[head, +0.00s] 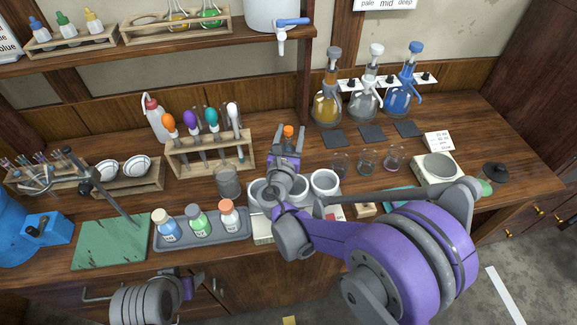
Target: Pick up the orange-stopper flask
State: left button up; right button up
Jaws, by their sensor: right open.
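The orange stopper of the flask (288,131) shows just beyond my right gripper, near the middle of the workbench. The flask's body below it is mostly hidden by the gripper. My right gripper (286,142) is open, with its fingertips close to the stopper, one to each side of it in the picture. I cannot tell whether they touch the flask. Part of my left gripper (187,284) shows low at the front left, in front of the bench and far from the flask; its fingers cannot be made out.
A dropper rack (212,158) stands left of the flask. Small glass beakers (367,162) stand to the right. White cups (324,183) sit under my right wrist, beside a grey tray (203,236) of bottles. Tall flasks (363,101) stand at the back right.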

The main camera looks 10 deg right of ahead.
jog(key=shift+s, duration=0.15)
grip_shut()
dwell(1.3)
